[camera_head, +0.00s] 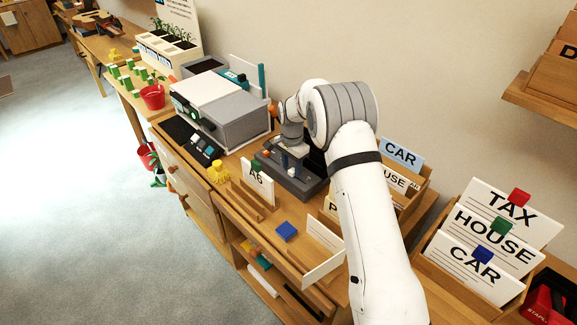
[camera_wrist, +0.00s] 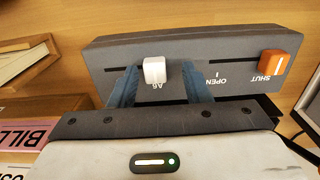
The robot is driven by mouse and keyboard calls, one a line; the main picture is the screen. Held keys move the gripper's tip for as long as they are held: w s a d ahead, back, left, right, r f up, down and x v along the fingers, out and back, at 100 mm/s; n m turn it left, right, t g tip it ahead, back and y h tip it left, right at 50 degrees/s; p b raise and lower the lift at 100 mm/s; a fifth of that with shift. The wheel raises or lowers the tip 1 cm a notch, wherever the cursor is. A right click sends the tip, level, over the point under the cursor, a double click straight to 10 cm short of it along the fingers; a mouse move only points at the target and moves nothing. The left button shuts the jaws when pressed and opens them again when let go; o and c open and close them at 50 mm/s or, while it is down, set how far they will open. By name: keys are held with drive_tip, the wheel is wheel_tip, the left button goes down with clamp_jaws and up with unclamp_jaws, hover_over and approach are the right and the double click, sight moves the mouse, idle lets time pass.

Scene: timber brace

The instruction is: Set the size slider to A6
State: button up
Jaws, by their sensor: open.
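In the wrist view, a dark grey device (camera_wrist: 110,55) has a long slot across its face. A white slider knob (camera_wrist: 154,70) sits in the slot, directly above the printed mark A6. My gripper (camera_wrist: 160,68) has its two blue fingers either side of the white knob, open, with a small gap visible on each side. An orange knob (camera_wrist: 281,63) stands at the right end by the word SHUT, with OPEN printed to its left. Other size marks are not visible; the fingers may cover some. In the head view, my gripper hangs over the dark device (camera_head: 287,185), partly hidden by my arm.
A card marked A6 (camera_head: 258,183) stands in a wooden rack left of the device. A blue block (camera_head: 287,231) lies on the bench in front. Card boxes stand at the right, and a grey printer-like machine (camera_head: 235,118) at the back left.

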sight(292, 169)
wheel_tip(292, 169, up, 8)
drive_tip(key=shift+f, duration=0.2)
idle(0.4)
drive_tip(key=shift+r, duration=0.1)
drive_tip(key=s+d+r+n+t, duration=0.1)
drive_tip(key=s+d+r+n, duration=0.1)
drive_tip(key=s+d+r, duration=0.45)
drive_tip(key=s+d+r+n, duration=0.2)
drive_tip(key=s+d+r, duration=0.2)
drive_tip(key=s+r, duration=0.45)
drive_tip(key=s+d+f+n, duration=0.1)
drive_tip(key=s+d+n, duration=0.1)
drive_tip(key=s, duration=1)
drive_tip(key=s+d+f+n+t, duration=0.1)
drive_tip(key=s+d, duration=0.3)
drive_tip(key=s, duration=0.8)
drive_tip(key=shift+n+t, duration=0.3)
drive_tip(key=shift+n, duration=0.6)
